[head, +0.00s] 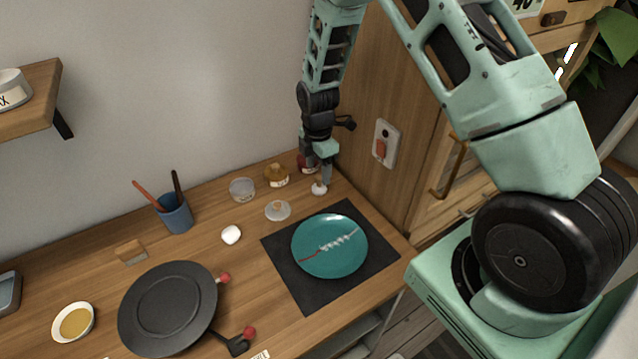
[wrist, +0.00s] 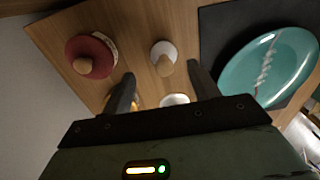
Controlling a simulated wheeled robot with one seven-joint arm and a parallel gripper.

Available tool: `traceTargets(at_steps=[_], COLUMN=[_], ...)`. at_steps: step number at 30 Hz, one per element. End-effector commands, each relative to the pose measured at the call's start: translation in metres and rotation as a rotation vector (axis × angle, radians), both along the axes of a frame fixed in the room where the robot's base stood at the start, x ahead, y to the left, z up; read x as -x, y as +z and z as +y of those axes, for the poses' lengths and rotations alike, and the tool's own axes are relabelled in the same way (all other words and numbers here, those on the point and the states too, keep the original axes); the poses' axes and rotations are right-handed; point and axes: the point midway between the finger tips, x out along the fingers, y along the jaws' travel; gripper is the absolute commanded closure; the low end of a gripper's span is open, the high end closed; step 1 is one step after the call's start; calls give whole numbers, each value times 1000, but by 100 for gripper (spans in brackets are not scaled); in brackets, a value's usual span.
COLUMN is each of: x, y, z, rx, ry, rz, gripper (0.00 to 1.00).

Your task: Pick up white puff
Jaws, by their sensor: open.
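A small white round piece with a wooden knob, which looks like the white puff (head: 319,189), stands on the wooden counter near the back right. In the wrist view the white puff (wrist: 168,49) lies just beyond and between my fingertips, its knob facing me. My gripper (head: 326,179) points down close above it. In the wrist view my gripper (wrist: 161,70) is open, with nothing between its fingers. I cannot tell whether a finger touches the puff.
A red-lidded jar (head: 307,163) stands close behind the puff. An amber jar (head: 277,175), a clear jar (head: 242,189) and a glass dish (head: 278,210) are to the left. A teal plate (head: 330,246) on a dark mat (head: 292,284) lies in front. A white lump (head: 231,234) sits farther left.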

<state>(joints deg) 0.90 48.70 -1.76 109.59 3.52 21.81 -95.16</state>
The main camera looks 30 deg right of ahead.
Motion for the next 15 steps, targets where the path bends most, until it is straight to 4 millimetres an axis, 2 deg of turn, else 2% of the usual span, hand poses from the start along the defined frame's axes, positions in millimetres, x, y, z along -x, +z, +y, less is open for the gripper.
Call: traceTargets(at_steps=[7, 15], x=[3, 7], y=[-13, -47], z=[0, 0], rx=[0, 0], ry=[0, 0], rz=[3, 2], gripper=[40, 40])
